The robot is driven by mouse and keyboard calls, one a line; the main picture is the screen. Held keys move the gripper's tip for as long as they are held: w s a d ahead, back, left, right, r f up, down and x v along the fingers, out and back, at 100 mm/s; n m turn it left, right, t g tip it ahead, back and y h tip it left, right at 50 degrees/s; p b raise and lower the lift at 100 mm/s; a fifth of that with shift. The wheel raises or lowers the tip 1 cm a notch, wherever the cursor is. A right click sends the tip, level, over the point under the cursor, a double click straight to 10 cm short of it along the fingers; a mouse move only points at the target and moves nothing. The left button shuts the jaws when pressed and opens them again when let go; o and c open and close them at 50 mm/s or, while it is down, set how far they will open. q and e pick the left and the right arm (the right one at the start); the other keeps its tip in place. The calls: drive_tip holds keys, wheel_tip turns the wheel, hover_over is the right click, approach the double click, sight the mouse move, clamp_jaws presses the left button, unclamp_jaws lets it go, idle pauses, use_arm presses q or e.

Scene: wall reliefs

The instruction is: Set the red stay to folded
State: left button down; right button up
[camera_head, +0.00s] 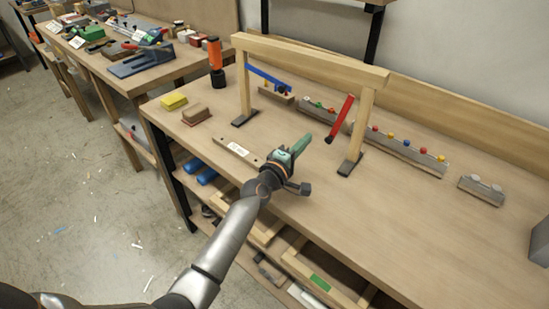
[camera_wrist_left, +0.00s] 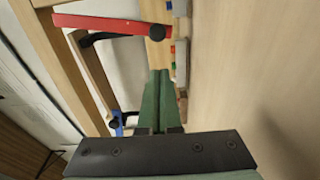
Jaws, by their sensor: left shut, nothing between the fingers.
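The red stay (camera_head: 341,118) is a flat red bar beside the right post of a wooden frame (camera_head: 310,62). It slants, with its upper end near the post and its lower end out to the left. In the left wrist view the red stay (camera_wrist_left: 112,25) crosses the top, with a dark round knob (camera_wrist_left: 157,32) at one end. My left gripper (camera_head: 301,145) has green fingers, shut and empty, above the table in front of the frame and left of the red stay, apart from it. The fingers also show in the left wrist view (camera_wrist_left: 160,85). My right gripper is not in view.
A blue stay (camera_head: 262,75) is at the frame's left post. Behind the frame are grey rails (camera_head: 410,152) with coloured knobs. An orange-handled tool (camera_head: 216,62), a yellow block (camera_head: 174,101) and a brown block (camera_head: 196,114) stand left. The table's right front is clear.

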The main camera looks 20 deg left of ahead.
use_arm(q)
drive_tip(key=v, duration=0.2)
drive_tip(key=shift+s+a+p, duration=0.3)
drive_tip(key=shift+a, duration=0.15)
drive_tip(key=v, duration=0.5)
drive_tip(key=shift+s+d, duration=0.1)
drive_tip(key=shift+s, duration=1.1)
